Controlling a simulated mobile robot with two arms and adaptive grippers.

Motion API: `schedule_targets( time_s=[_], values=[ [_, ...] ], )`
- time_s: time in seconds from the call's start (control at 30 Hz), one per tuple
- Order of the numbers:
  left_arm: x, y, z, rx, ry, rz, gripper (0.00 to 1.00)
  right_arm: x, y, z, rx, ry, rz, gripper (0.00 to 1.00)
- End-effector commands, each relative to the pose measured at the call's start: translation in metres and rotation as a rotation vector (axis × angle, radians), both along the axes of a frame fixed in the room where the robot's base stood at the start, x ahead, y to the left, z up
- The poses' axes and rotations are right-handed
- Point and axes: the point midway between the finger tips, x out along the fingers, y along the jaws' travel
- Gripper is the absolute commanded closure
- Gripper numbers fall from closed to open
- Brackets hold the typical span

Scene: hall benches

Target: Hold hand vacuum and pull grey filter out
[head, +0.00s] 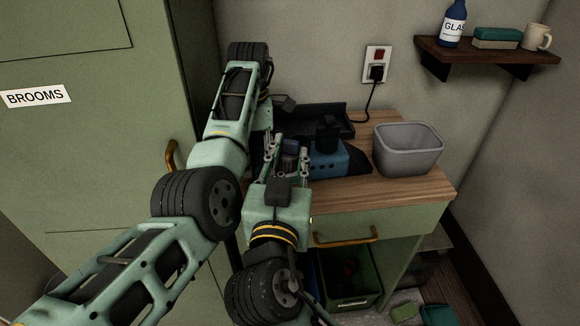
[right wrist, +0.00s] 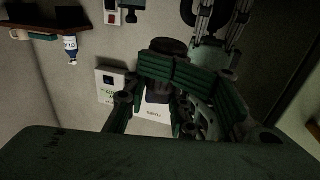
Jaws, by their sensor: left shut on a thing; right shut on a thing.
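The hand vacuum (head: 336,162) is blue with a black upper part and lies on the wooden bench top. The grey filter (head: 290,148) appears as a small dark grey-blue piece at its left end, mostly covered by fingers. My right gripper (head: 287,156) comes up from below and is shut on the filter. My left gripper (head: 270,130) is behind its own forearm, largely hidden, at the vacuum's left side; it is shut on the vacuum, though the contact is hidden. In the right wrist view, dark green ribbed parts crowd the middle, and I cannot make out the filter.
A grey bin (head: 408,150) stands at the bench's right end. A black tray (head: 318,118) lies behind the vacuum. A plugged outlet (head: 377,66) and a shelf (head: 487,50) with a bottle and mug are on the wall. A green cabinet (head: 90,150) stands left.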

Motion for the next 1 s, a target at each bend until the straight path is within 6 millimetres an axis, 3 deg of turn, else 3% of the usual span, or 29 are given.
schedule_targets(
  time_s=[0.27,0.3,0.5,0.87,1.0],
  values=[
    [0.001,0.002,0.001,0.002,-0.002,0.003,0.92,0.000,0.000,0.002,0.001,0.000,0.001,1.00],
    [0.001,0.002,0.001,0.002,-0.002,0.003,0.27,0.000,0.000,0.002,0.001,0.000,0.000,1.00],
    [0.000,0.001,0.001,0.001,-0.002,0.002,0.09,0.000,0.000,0.002,0.000,0.000,0.001,1.00],
    [0.000,0.000,0.001,0.000,-0.001,0.000,0.08,0.000,0.000,0.002,0.000,0.000,0.001,1.00],
    [0.001,0.000,0.012,0.000,-0.003,0.000,0.08,0.000,0.000,0.002,0.000,0.000,0.001,1.00]
  ],
)
